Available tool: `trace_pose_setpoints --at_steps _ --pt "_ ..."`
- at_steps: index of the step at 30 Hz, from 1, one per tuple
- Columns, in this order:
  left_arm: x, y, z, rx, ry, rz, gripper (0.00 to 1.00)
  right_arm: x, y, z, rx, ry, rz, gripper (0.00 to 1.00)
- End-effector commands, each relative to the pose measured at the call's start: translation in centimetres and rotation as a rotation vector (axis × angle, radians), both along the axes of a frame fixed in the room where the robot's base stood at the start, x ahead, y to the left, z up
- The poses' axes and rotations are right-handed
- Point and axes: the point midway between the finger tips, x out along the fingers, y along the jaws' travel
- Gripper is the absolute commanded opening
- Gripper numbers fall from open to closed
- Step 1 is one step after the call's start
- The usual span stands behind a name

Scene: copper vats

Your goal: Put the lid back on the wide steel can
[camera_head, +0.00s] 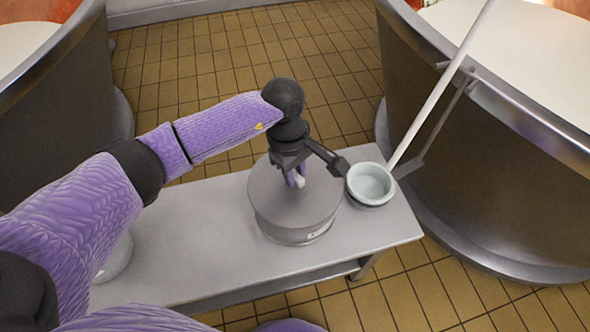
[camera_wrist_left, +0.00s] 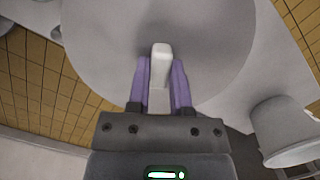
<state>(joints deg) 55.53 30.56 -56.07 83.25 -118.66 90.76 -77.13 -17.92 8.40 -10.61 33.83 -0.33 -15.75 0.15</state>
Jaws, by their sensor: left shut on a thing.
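The wide steel can (camera_head: 290,236) stands upright on the grey bench. Its round grey lid (camera_head: 265,195) lies over the can's mouth; whether it is fully seated or slightly above the rim I cannot tell. My left gripper (camera_head: 297,181) is above the lid, shut on its pale handle. In the left wrist view the white handle (camera_wrist_left: 161,62) stands between the two purple fingers of the left gripper (camera_wrist_left: 161,80), with the lid (camera_wrist_left: 215,50) spread out behind it. The can's body is mostly hidden there. My right gripper is not in view.
A pale bowl (camera_head: 371,186) stands close to the can's right on the bench (camera_head: 190,235). A white round object (camera_head: 116,260) is partly hidden by my left arm. Large vats (camera_head: 480,150) flank the bench, and a white pole (camera_head: 440,85) slants at right.

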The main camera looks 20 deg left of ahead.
Motion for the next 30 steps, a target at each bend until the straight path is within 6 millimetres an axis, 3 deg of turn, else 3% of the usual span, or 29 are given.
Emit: trace_pose_setpoints --at_steps 5,6,11,17,21,30 --pt "0.00 -0.03 0.02 -0.001 0.000 -0.001 0.00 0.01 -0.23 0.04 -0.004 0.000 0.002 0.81" --pt "0.00 -0.03 0.02 -0.001 0.000 -0.001 0.30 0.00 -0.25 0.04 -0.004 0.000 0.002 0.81" --pt "-0.01 -0.04 0.03 -0.001 0.000 -0.001 0.64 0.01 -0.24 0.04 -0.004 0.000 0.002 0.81" --pt "-0.01 -0.04 0.02 -0.001 0.000 -0.001 0.69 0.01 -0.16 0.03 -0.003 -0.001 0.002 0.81" --pt "-0.01 -0.04 0.02 -0.001 0.000 -0.001 0.98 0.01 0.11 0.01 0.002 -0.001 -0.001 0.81" --pt "0.00 -0.04 0.28 -0.001 -0.001 -0.001 1.00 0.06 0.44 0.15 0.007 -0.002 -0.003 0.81"
